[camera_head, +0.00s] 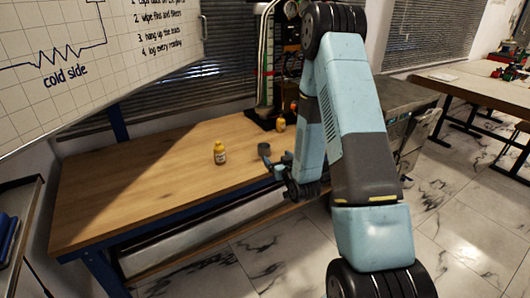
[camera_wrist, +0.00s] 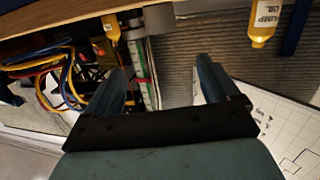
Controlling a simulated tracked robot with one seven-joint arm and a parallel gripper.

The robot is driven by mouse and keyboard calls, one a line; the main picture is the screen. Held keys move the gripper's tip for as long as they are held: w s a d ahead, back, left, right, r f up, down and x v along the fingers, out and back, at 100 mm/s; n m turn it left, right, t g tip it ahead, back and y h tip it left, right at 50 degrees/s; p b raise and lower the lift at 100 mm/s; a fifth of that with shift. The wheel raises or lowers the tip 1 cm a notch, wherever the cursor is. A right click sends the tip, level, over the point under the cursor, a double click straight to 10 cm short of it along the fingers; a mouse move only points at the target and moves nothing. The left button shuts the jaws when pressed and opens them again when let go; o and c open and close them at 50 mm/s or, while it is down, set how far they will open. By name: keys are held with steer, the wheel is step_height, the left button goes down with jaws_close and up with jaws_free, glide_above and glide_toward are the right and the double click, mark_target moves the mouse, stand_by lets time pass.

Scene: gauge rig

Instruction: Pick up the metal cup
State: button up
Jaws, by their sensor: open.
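My arm hides part of the bench's right end in the head view.
A yellow bottle (camera_head: 220,154) stands on the bench left of my gripper; its label reads pump oil in the wrist view (camera_wrist: 264,20). Another yellow bottle (camera_head: 281,124) stands farther back. A tangle of coloured cables (camera_wrist: 72,75) shows at left. The bench's left side is clear.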

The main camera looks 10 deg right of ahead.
mark_target(266, 150)
steer(key=shift+t, duration=0.6)
steer(key=w+f, duration=0.1)
steer(key=w, duration=0.1)
steer(key=w+f, duration=0.1)
steer(key=w, duration=0.1)
steer(key=w+a+f, duration=0.1)
steer(key=w, duration=0.2)
steer(key=shift+w+a+r, duration=0.1)
steer(key=shift+w+a, duration=0.15)
steer(key=shift+w, duration=1.05)
steer(key=shift+w+a, duration=0.2)
steer(key=shift+w, duration=1.1)
steer(key=shift+c, duration=0.3)
steer(key=c, duration=1.1)
steer(key=shift+s+r, duration=0.1)
